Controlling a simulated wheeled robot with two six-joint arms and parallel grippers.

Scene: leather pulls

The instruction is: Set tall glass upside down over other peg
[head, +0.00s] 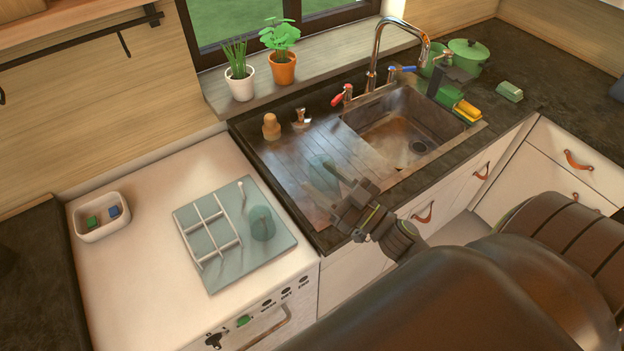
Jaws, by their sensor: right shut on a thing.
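A grey-blue drying rack (226,273) with a white grid lies on the white stove top. A teal see-through glass (262,223) stands on its right part, seemingly upside down; whether a peg is inside is unclear. A bare thin white peg (242,193) rises behind that glass. My right gripper (335,172) is over the drainboard, to the right of the rack, shut on a faint teal see-through glass (318,166). The held glass's outline is hard to make out, so its tilt and contact with the drainboard are unclear. My left gripper is out of view.
A white bin (101,228) with small green and blue items stands left of the rack. A wooden-coloured bottle (271,127) stands behind the drainboard (290,160). The sink (425,110), tap (376,50) and yellow sponge (467,111) are to the right.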

